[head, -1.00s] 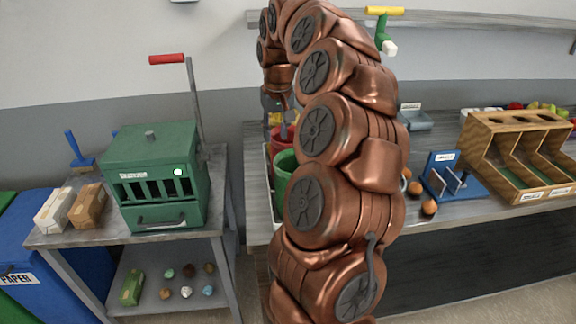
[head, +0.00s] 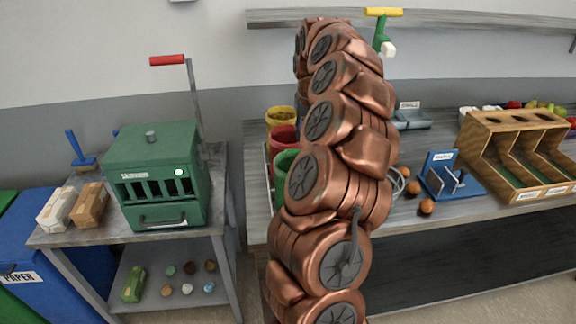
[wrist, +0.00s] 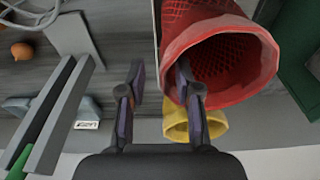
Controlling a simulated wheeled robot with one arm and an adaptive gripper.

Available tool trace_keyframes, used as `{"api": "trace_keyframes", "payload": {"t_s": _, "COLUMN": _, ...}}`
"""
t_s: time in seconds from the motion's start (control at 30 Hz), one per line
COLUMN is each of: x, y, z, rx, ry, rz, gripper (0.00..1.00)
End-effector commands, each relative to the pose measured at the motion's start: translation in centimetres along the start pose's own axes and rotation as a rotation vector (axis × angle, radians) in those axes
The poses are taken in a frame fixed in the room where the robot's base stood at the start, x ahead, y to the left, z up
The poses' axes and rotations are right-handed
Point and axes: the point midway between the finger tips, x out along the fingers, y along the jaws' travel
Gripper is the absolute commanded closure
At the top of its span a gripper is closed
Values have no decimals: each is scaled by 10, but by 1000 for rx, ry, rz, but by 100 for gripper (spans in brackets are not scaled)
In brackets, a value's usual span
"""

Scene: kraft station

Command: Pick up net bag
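A red net bag (wrist: 215,60), tube-shaped with a wide open mouth and mesh inside, fills the upper right of the wrist view. A yellow one (wrist: 205,122) is below it, and a green edge (wrist: 298,65) shows at the right. In the head view the yellow (head: 281,117), red (head: 284,137) and green (head: 287,160) ones stand in a row left of my arm, partly hidden. My gripper (wrist: 160,68) is open, its fingers apart. The right finger overlaps the red bag's mouth; I cannot tell if it is inside. The left finger is outside, left of the bag. My arm hides the gripper in the head view.
A wooden divided bin (head: 520,150), a blue fixture (head: 450,180) and several brown round items (head: 426,207) are on the right bench. A green machine (head: 155,175) stands on the left cart. Grey bars (wrist: 60,110) lie left of my gripper.

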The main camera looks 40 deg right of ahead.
Motion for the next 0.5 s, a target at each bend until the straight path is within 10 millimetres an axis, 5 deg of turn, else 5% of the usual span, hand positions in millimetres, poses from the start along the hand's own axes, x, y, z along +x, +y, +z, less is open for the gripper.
{"api": "trace_keyframes", "payload": {"t_s": 0.5, "x": 46, "y": -1, "z": 3, "rx": 0, "ry": -1, "rz": -1, "gripper": 67}}
